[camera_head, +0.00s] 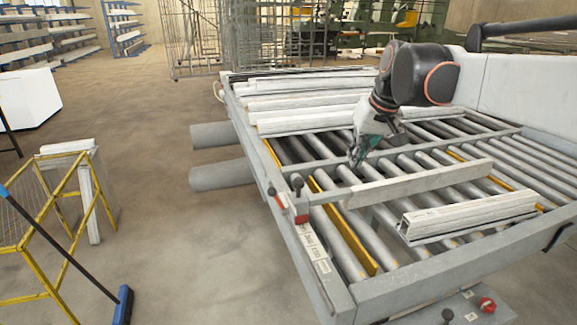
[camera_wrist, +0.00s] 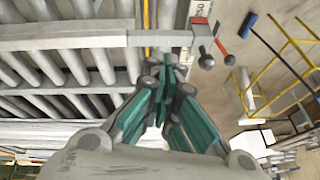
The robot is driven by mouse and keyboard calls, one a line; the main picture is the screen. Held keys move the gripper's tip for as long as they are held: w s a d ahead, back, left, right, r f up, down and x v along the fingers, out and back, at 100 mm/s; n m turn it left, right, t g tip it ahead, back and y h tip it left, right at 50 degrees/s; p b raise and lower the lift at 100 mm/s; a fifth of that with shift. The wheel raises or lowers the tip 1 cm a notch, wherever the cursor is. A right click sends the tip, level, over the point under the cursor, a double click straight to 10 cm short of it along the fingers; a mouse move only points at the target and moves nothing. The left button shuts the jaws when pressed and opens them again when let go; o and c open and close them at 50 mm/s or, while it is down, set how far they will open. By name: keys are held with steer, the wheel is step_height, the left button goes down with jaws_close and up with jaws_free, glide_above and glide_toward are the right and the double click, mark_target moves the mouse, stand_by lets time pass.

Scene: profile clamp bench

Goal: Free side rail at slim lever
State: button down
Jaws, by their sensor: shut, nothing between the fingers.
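A long pale side rail (camera_head: 420,184) lies across the rollers and shows again in the wrist view (camera_wrist: 80,42). At its left end, on the bench edge, are two levers with dark round knobs: one nearer the rail (camera_head: 297,184) and one further left (camera_head: 271,190).
A white profile (camera_head: 470,214) lies on the rollers in front of the rail. Several white profiles (camera_head: 300,100) lie at the back of the bench. A yellow frame (camera_head: 60,220) and a blue broom (camera_head: 122,305) stand on the floor at left.

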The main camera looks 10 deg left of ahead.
steer(key=w+a+r+n+g+h+p, duration=0.1)
steer(key=w+a+n+g+p, duration=0.15)
steer(key=w+a+p, duration=0.95)
steer(key=s+a+f+n+g+h+p, duration=0.1)
steer(key=a+f+p, duration=0.2)
steer(key=a, duration=0.4)
steer(key=s+a+f+n+g+h+p, duration=0.1)
steer(key=a+f+p, duration=0.3)
steer(key=a, duration=0.4)
steer(key=shift+s+a+f+g, duration=0.15)
steer(key=shift+s+f+g, duration=0.2)
steer(key=shift+s, duration=0.35)
steer(key=shift+f, duration=0.1)
